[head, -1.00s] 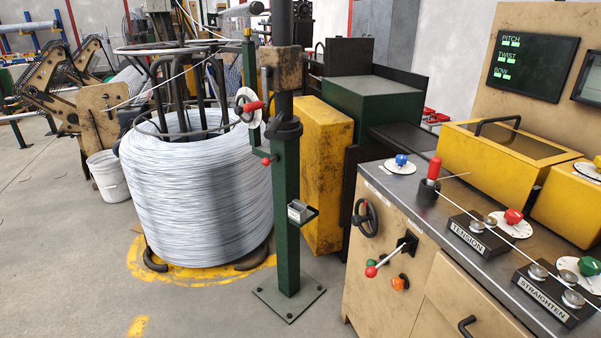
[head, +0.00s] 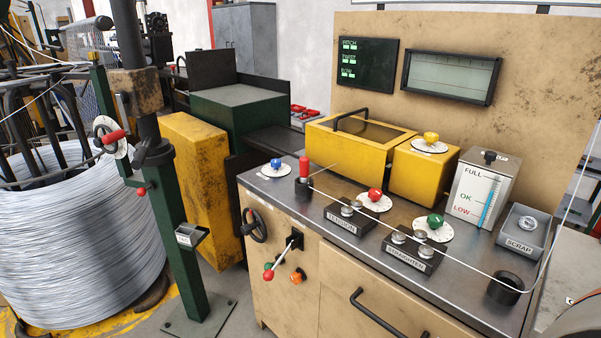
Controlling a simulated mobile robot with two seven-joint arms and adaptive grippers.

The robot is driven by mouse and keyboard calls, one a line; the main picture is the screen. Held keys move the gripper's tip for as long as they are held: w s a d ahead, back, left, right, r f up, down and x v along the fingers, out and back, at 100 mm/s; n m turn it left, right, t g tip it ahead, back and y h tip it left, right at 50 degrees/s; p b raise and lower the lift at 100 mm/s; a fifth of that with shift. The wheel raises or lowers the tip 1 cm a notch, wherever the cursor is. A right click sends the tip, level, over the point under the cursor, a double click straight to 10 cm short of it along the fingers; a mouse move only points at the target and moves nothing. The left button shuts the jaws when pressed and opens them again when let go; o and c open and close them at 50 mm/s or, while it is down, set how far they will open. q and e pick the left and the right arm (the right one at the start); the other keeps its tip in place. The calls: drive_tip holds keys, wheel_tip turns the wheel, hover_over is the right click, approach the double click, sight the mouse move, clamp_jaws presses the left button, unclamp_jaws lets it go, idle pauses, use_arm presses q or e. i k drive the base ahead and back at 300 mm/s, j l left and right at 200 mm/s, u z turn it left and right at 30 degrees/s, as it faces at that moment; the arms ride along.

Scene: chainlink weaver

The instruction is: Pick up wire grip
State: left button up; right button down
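A red-handled tool (head: 304,167) stands upright in a black round holder (head: 304,187) at the back left of the grey bench top (head: 285,203). It may be the wire grip, but I cannot tell for sure. A thin rod or wire end sticks out to the right beside it. A pale wire (head: 462,268) runs across the bench past the tension block (head: 348,219) and the straighten block (head: 411,250), then over a black ring (head: 505,288) and up at the right. Neither of my grippers is in view.
Yellow boxes (head: 360,150) stand along the back of the bench. An oil-level box (head: 484,190) and a scrap bin (head: 523,233) are at its right. A green post (head: 185,245) and a large wire coil (head: 80,235) stand left. Levers and a handwheel (head: 255,226) project from the bench front.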

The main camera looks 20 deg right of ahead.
sight(303, 160)
drive_tip(key=i+j, duration=0.45)
drive_tip(key=i+j+z, duration=0.45)
drive_tip(key=j+z, duration=0.2)
